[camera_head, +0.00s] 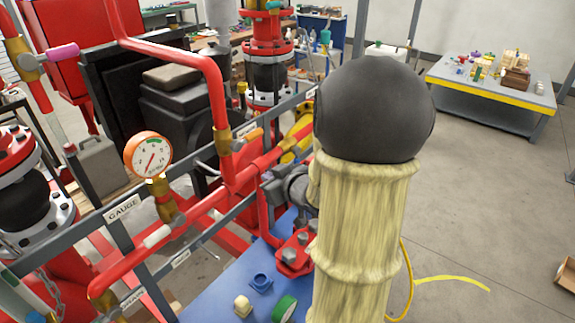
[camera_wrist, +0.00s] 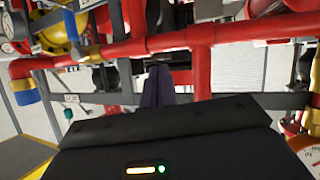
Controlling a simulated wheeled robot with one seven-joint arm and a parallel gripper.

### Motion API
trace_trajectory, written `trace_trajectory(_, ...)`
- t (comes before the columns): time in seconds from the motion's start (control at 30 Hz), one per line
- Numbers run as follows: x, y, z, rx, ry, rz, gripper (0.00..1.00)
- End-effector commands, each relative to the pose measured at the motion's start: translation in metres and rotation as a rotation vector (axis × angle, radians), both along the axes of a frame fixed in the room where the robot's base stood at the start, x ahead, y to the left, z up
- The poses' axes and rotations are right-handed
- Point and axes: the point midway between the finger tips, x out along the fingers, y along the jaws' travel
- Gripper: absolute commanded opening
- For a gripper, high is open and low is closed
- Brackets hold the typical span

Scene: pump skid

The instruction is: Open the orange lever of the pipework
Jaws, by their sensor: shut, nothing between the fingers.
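The orange lever (camera_head: 254,136) shows in the head view as a short orange bar beside a brass valve body (camera_head: 223,138) on the red pipework. It lies close to the grey rail, left of my arm. I cannot clearly pick it out in the wrist view. My gripper (camera_wrist: 158,74) shows in the wrist view with its dark fingers together and empty, pointing towards a red horizontal pipe (camera_wrist: 110,52). Whether the fingertips touch anything there I cannot tell. In the head view my arm covers much of the area to the right of the lever.
An orange-rimmed gauge (camera_head: 148,155) stands left of the lever. A white lever (camera_head: 157,236) and a pink lever (camera_head: 62,52) sit on other pipes. Grey rails (camera_head: 205,222) run in front of the pipework. A blue surface (camera_head: 222,290) holds small parts. Floor at right is mostly clear.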

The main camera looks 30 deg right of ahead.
Motion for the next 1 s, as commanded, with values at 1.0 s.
trace_trajectory(1.0,-0.038,-0.022,0.058,0.194,-0.391,0.272,0.0)
